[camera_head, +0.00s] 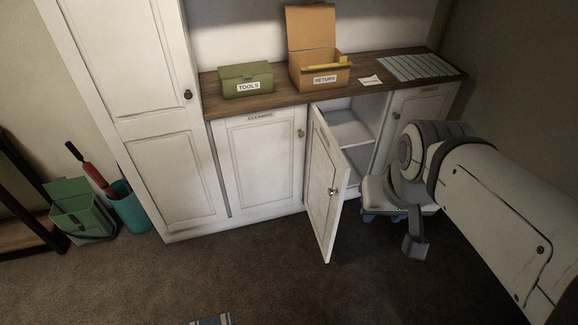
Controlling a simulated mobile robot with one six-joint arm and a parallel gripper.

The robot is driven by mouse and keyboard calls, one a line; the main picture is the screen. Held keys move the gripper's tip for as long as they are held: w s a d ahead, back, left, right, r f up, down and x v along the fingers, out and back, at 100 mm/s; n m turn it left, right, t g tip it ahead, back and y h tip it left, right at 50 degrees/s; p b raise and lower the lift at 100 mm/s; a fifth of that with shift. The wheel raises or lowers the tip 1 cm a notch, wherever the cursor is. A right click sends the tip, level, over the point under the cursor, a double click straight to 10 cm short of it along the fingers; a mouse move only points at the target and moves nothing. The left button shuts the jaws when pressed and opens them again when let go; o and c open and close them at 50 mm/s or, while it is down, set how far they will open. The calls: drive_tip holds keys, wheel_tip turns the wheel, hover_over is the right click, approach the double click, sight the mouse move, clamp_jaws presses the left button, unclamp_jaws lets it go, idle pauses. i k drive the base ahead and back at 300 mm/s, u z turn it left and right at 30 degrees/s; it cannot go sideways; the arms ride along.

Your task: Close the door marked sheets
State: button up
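A white cabinet door (326,186) in the middle of the low cabinet stands open, swung out toward me, with a round knob (333,191) near its free edge. I cannot read any label on it. The closed door on its left (262,165) is marked "CLEANING". The door at the far right (411,112) looks shut; its small label is too blurred to read. My gripper (414,246) is to the right of the open door, low in front of the cabinet and apart from the door. Only part of it shows, so its opening is unclear.
On the wooden top (277,98) stand a green "TOOLS" box (246,80), an open "RETURN" box (319,75), a paper and a ribbed grey panel (412,66). A green bin (82,212) and teal bucket (130,208) stand left. Carpet in front is mostly clear.

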sight(328, 171)
drive_tip(key=u, duration=0.1)
drive_tip(key=i, duration=1)
